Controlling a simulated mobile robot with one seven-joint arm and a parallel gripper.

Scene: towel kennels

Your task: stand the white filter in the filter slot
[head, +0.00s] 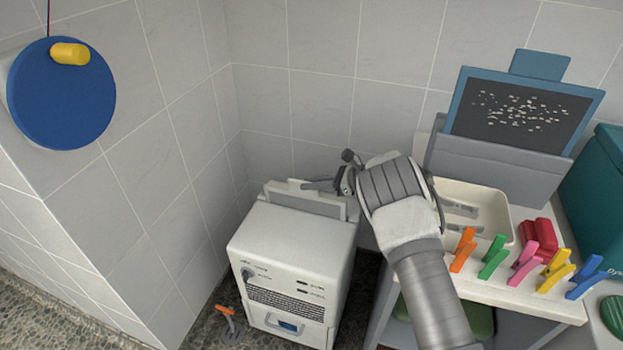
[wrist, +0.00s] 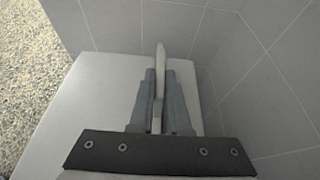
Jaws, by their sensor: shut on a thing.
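The white filter (wrist: 161,62) shows edge-on in the wrist view as a thin pale upright strip between the fingers. My gripper (wrist: 161,85) is shut on it. In the head view my gripper (head: 322,185) reaches in from the right, over the top of the white machine (head: 300,238). A grey upright plate of the filter slot (head: 308,203) stands on that top, just in front of the fingertips. The filter is at the slot, mostly hidden behind this plate in the head view. I cannot tell how deep it sits or whether it touches the bottom.
Tiled walls stand behind and left of the machine. To the right, a counter holds a cream tray (head: 500,205), several coloured clips, and a blue-framed dark screen (head: 520,112) with pale specks in a grey holder. A blue disc (head: 62,95) hangs on the left wall.

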